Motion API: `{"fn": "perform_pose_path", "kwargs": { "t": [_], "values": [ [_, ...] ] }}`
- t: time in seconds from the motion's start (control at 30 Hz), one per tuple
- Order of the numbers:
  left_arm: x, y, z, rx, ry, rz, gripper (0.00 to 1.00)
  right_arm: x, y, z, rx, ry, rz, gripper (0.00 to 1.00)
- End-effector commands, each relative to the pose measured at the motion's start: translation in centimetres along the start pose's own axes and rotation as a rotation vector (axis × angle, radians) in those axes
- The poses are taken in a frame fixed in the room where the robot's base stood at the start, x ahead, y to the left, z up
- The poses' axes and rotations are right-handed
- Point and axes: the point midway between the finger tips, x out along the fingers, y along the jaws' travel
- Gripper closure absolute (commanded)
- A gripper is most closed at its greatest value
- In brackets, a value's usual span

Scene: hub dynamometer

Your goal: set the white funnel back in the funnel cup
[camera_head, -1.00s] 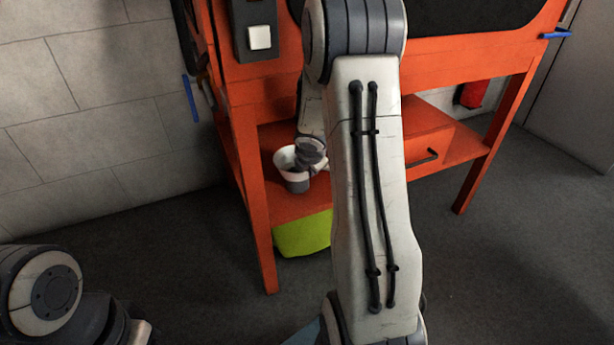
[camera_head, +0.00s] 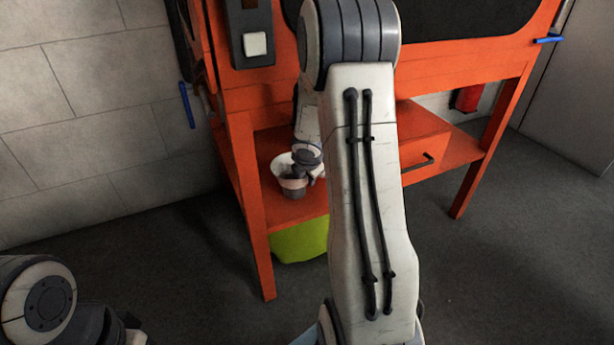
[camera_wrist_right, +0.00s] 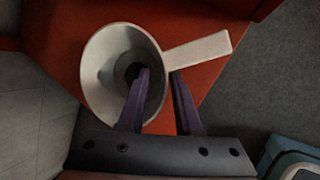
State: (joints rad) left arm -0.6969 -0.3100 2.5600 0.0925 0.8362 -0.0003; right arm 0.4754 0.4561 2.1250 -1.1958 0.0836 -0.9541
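The white funnel (camera_head: 281,168) is at the left end of the orange stand's lower shelf, above a grey cup (camera_head: 295,193). It appears seated in the cup, but my gripper partly covers it. In the right wrist view the funnel (camera_wrist_right: 100,75) shows its wide mouth, with its handle (camera_wrist_right: 200,50) pointing right. My right gripper (camera_wrist_right: 159,72) is open, its two fingers apart. One finger reaches over the funnel's mouth, the other is outside the rim near the handle. The cup is hidden in the wrist view. My left gripper is not in view.
The orange lower shelf (camera_head: 262,205) has a front leg beside the funnel. A drawer (camera_head: 425,150) is to the right, and a yellow-green bin (camera_head: 300,240) is below. A grey switch box (camera_head: 251,35) hangs above. The floor in front is clear.

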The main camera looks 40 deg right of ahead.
Motion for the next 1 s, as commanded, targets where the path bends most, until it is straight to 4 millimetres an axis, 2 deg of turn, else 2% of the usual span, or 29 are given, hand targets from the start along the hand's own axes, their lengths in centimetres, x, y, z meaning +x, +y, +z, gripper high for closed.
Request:
{"fn": "perform_pose_path", "kwargs": {
  "t": [0.03,0.2,0.43,0.6,0.87,0.97,1.0],
  "values": [
    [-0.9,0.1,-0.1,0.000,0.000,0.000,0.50,-1.3,0.2,0.2,0.000,-0.001,0.002,0.67],
    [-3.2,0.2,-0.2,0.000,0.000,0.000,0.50,-5.2,0.4,0.3,0.000,-0.001,0.002,0.67],
    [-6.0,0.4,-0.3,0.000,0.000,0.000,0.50,-9.9,0.3,0.2,0.000,-0.001,0.001,0.67],
    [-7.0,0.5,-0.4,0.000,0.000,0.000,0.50,-11.7,0.1,0.1,0.000,0.000,0.000,0.67],
    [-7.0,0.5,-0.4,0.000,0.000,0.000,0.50,-12.1,0.1,-0.2,0.006,0.000,0.001,0.67],
    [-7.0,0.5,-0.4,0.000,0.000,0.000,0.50,-13.1,0.9,-1.7,0.055,0.002,0.004,0.67],
    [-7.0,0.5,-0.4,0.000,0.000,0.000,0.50,-13.9,1.3,-2.9,0.096,0.005,0.004,0.67]
  ]
}}
